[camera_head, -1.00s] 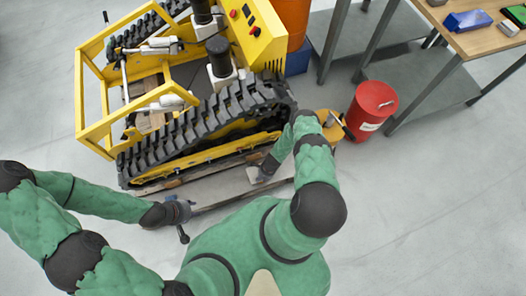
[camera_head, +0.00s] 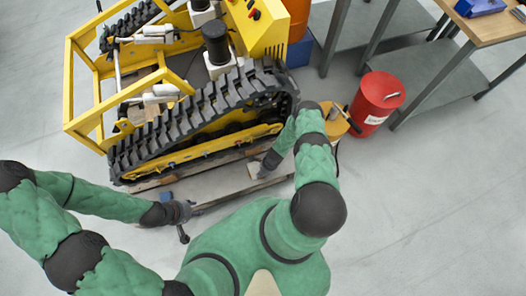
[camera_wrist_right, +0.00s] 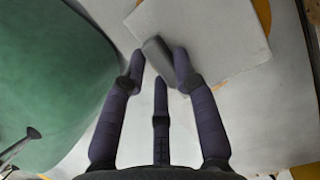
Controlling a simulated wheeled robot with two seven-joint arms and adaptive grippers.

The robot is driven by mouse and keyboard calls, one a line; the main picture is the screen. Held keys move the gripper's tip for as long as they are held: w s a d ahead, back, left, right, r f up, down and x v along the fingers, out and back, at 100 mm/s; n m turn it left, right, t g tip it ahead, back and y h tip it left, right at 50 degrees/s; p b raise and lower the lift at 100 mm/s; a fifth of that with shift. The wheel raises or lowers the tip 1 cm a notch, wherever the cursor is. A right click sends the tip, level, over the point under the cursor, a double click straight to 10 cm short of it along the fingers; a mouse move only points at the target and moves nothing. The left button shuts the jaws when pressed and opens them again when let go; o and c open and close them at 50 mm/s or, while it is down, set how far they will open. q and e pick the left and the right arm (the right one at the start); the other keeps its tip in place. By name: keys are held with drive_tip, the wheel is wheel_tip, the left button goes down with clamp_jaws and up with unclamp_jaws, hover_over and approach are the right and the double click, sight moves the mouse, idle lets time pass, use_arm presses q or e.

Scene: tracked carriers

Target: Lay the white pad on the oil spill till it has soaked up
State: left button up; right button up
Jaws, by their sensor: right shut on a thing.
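The white pad (camera_wrist_right: 235,25) lies ahead of my right gripper (camera_wrist_right: 160,58) in the right wrist view. My right gripper is shut on a grey grip at the pad's near edge. In the head view the pad (camera_head: 258,171) is a small pale patch beside the right gripper (camera_head: 264,168), low by the yellow tracked carrier (camera_head: 210,140).
A red bin (camera_head: 378,98) stands right of the carrier, with a yellow object (camera_head: 338,122) between them. A workbench (camera_head: 490,28) and grey shelf legs are at the upper right. The grey floor at the lower right is clear.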

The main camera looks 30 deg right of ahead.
drive_tip(key=shift+f, duration=0.2)
drive_tip(key=o, duration=1.1)
drive_tip(key=shift+c, duration=0.2)
drive_tip(key=shift+r, duration=0.15)
drive_tip(key=w+p+v, duration=0.1)
drive_tip(key=p+v, duration=0.6)
drive_tip(key=v, duration=0.4)
drive_tip(key=s+a+r+n, duration=0.2)
drive_tip(key=a+r+n, duration=0.4)
drive_tip(key=r, duration=0.4)
drive_tip(key=s+a+r+n, duration=0.3)
drive_tip(key=a+r+n, duration=0.3)
drive_tip(key=r, duration=0.4)
drive_tip(key=s+a+r+n, duration=0.2)
drive_tip(key=a+r+n, duration=0.5)
drive_tip(key=r, duration=0.4)
drive_tip(key=shift+s+n+y, duration=0.3)
